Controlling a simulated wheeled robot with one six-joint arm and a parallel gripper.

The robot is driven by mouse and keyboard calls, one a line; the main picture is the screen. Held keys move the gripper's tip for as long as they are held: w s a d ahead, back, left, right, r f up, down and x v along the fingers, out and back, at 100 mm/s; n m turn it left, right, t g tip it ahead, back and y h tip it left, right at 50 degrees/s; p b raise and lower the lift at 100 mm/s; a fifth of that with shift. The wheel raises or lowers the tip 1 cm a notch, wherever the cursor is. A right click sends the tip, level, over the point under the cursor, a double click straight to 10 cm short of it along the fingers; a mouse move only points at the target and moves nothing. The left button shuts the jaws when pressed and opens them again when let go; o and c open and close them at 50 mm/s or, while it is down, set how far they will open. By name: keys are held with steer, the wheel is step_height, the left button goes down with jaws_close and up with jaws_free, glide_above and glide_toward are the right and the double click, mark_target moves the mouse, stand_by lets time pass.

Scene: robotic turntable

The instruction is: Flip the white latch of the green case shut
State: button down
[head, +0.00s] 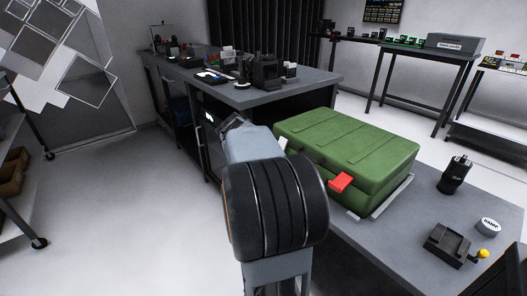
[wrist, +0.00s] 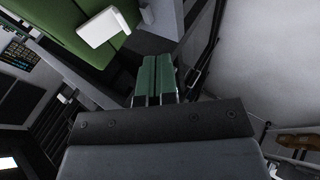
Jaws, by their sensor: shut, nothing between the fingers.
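The green case (head: 350,140) sits on the grey bench with its lid down. The white latch (wrist: 103,28) juts from the case's front in the wrist view, at upper left. Only a small white part of it (head: 308,167) shows in the head view beside my arm. A red latch (head: 341,182) sticks out to its right on the same front. My gripper (wrist: 157,62) shows its green-padded fingers pressed together and empty. In the wrist view they are below and right of the white latch, apart from it. In the head view my arm hides the fingers.
The bench (head: 400,228) also holds a black radio-like device (head: 455,174), a round white-topped item (head: 488,227) and a dark box with a yellow knob (head: 450,244), all right of the case. A second cluttered bench (head: 290,95) stands behind.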

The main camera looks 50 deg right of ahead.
steer(key=shift+s+a+r+p, duration=0.15)
steer(key=shift+a+r, duration=0.3)
steer(key=shift+a, duration=0.4)
steer(key=shift+s+a+r+p, duration=0.15)
steer(key=shift+a+r, duration=0.3)
steer(key=shift+a, duration=0.35)
